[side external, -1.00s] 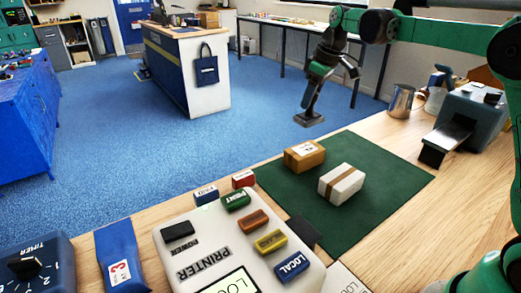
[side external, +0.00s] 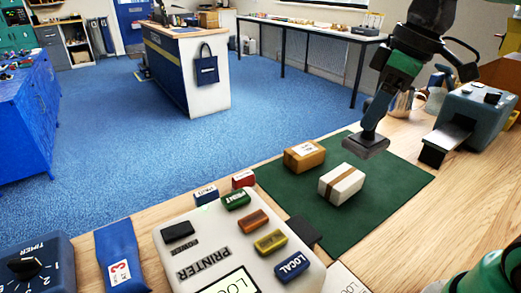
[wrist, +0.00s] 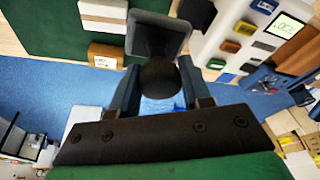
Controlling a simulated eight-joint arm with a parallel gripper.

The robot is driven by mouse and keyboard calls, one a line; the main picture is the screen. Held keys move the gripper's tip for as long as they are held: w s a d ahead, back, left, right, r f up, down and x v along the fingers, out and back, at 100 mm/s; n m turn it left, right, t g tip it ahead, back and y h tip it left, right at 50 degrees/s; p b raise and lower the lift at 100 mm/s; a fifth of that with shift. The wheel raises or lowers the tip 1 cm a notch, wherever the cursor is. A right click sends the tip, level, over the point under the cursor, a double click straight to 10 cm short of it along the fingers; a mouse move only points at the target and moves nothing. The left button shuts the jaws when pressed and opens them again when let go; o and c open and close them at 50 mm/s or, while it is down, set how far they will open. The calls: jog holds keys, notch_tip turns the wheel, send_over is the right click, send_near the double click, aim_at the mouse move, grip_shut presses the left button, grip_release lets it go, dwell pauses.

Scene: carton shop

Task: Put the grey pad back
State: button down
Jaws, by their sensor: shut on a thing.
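The grey pad (side external: 366,143) is a flat, dark square piece. It hangs at the lower end of my gripper (side external: 374,122), over the far right part of the green mat and apart from the cartons. In the wrist view my gripper (wrist: 158,74) has its two fingers shut around a dark rounded part below the grey pad (wrist: 159,36). A brown carton (side external: 304,156) and a white carton with a brown band (side external: 341,184) sit on the mat. A dark flat piece (side external: 303,231) lies against the printer's right edge; I cannot tell what it is.
The green mat (side external: 385,205) is bare on its right side. The printer (side external: 180,260) with coloured buttons stands at the front. Small labelled blocks (side external: 206,195) lie behind the printer.

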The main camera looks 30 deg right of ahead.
notch_tip(320, 180, down, 20)
jog(key=shift+r, duration=0.2)
dwell(0.5)
jog(key=shift+f, duration=0.1)
jog(key=shift+c, duration=2)
grip_release()
jog(key=v, duration=1.2)
jog(key=w+a+f+m+t+h, duration=0.1)
jog(key=w+a+f+m+t, duration=0.1)
jog(key=w+m+t, duration=0.2)
jog(key=shift+w+a+m+h, duration=0.3)
jog(key=shift+w+a+m, duration=0.05)
jog(key=shift+w+m, duration=0.25)
